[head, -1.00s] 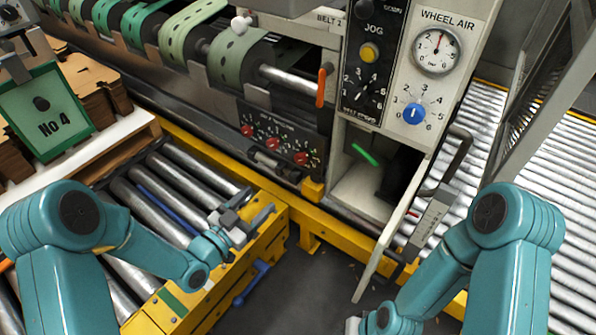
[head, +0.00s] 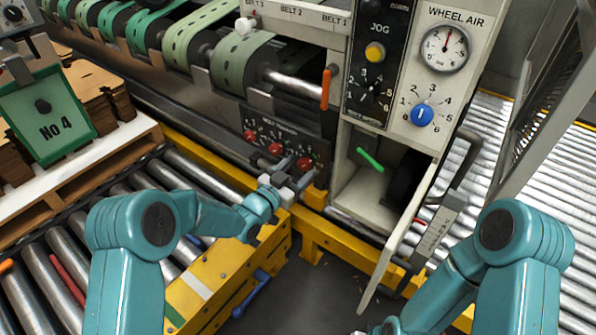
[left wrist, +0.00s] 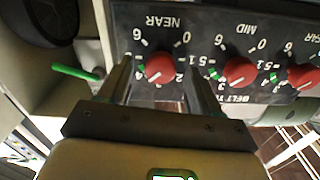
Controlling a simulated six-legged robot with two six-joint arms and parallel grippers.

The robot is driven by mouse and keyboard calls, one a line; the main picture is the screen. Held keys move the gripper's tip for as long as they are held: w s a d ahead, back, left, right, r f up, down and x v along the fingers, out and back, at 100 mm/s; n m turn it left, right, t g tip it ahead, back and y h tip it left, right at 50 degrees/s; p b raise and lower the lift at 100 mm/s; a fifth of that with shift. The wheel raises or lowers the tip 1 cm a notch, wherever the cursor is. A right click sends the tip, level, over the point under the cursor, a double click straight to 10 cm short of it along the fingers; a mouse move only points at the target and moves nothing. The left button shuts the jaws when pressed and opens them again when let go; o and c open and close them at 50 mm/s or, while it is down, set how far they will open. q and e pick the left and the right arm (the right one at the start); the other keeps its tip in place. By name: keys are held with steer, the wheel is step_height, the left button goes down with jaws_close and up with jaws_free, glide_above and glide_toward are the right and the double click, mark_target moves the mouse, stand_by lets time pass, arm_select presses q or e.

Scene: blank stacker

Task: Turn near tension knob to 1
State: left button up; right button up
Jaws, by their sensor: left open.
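The near tension knob (left wrist: 160,68) is a round red knob under the label NEAR, at the left of a row on a dark panel in the left wrist view. In the head view the near knob (head: 305,163) is the closest of the red knobs. My left gripper (left wrist: 160,80) is open, with one finger on each side of the near knob; contact is not clear. In the head view the left gripper (head: 287,182) is just in front of the panel. The knob's exact setting is hard to read.
The mid knob (left wrist: 239,72) sits close beside the right finger in the left wrist view, with another red knob beyond. An open cabinet (head: 362,200) with a green handle (head: 369,159) stands right of the panel. A yellow rail (head: 330,238) runs below.

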arm_select(q)
steer(key=shift+w+d, duration=0.1)
steer(key=c, duration=1)
steer(key=shift+c, duration=0.2)
steer(key=shift+n, duration=0.3)
